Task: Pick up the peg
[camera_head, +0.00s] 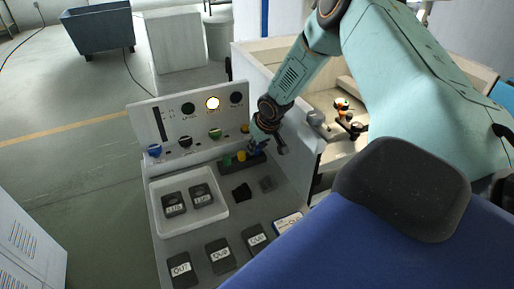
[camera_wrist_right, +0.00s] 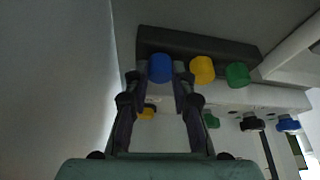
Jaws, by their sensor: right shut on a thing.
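A black rack (camera_wrist_right: 210,45) in the right wrist view bears a blue peg (camera_wrist_right: 160,68), a yellow peg (camera_wrist_right: 202,69) and a green peg (camera_wrist_right: 237,75) in a row. My right gripper (camera_wrist_right: 160,80) has a finger on each side of the blue peg and is shut on it. The peg is still in line with the others over the rack; I cannot tell whether it is lifted. In the head view my right gripper (camera_head: 257,147) is at the rack's right end and hides most of the blue peg. My left gripper is not in view.
An upright panel (camera_head: 173,112) with knobs and a lit lamp (camera_head: 212,103) stands close behind the rack. A white tray (camera_head: 156,220) with two labelled dark blocks is to the left. Several labelled blocks lie in front. An open machine enclosure (camera_head: 312,150) stands close on the right.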

